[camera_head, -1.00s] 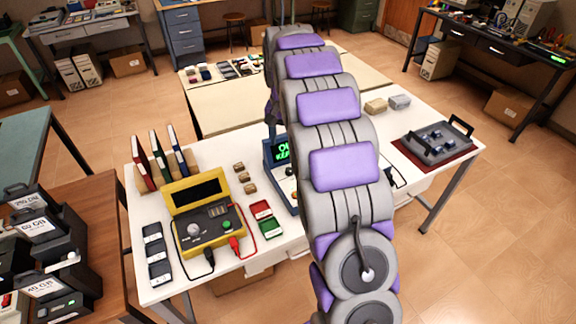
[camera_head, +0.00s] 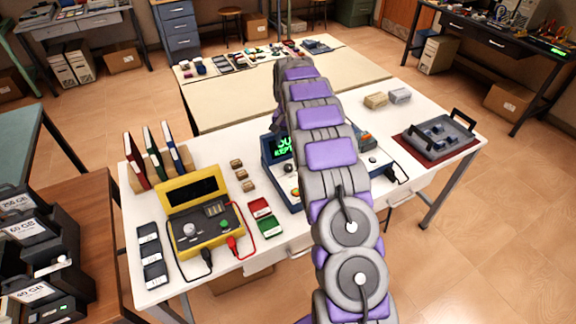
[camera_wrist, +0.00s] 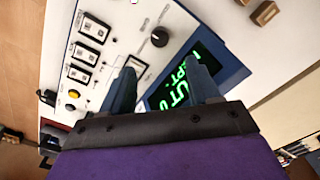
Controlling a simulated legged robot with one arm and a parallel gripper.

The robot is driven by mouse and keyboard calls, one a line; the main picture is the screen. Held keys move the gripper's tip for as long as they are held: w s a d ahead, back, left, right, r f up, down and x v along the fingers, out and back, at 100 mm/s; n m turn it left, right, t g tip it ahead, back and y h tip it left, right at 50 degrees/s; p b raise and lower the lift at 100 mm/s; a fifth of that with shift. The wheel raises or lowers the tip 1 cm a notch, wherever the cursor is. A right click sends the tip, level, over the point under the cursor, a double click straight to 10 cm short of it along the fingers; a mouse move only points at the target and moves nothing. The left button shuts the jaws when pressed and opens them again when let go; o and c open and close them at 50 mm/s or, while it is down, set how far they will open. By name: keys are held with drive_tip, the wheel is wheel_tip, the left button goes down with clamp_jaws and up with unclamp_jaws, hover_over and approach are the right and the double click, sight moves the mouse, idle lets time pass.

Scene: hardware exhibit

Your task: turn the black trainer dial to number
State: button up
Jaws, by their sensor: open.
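The trainer (camera_head: 284,195) is a blue-edged console with a pale panel and a dark screen (camera_head: 280,146) showing green text. My arm hides part of it in the head view. In the wrist view the black dial (camera_wrist: 160,37) is a small round knob on the white panel, beside the green-lit screen (camera_wrist: 180,85). A small light mark shows on it; any numbers around it are too small to read. My gripper (camera_wrist: 162,68) is open and empty, its two blue fingers spread below the dial in the picture, apart from it. The head view hides the gripper behind my arm.
Several labelled switches (camera_wrist: 84,53) and a yellow button (camera_wrist: 71,106) sit on the panel. A yellow meter (camera_head: 205,232) with cables, small brown blocks (camera_head: 242,174) and red and green boxes (camera_head: 260,208) lie left of the trainer. A grey handled case (camera_head: 440,135) stands right.

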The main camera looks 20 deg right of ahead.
sight(288, 166)
wheel_tip(288, 166, down, 11)
drive_tip(key=shift+f+b, duration=0.2)
drive_tip(key=shift+b, duration=0.85)
drive_tip(key=shift+c, duration=0.4)
drive_tip(key=c, duration=1)
drive_tip(key=shift+o, duration=0.2)
drive_tip(key=shift+p, duration=0.3)
drive_tip(key=n+p, duration=0.3)
drive_tip(key=shift+r+n, duration=0.1)
drive_tip(key=shift+n, duration=0.3)
drive_tip(key=shift+n+p, duration=1.9)
drive_tip(key=shift+n, duration=0.7)
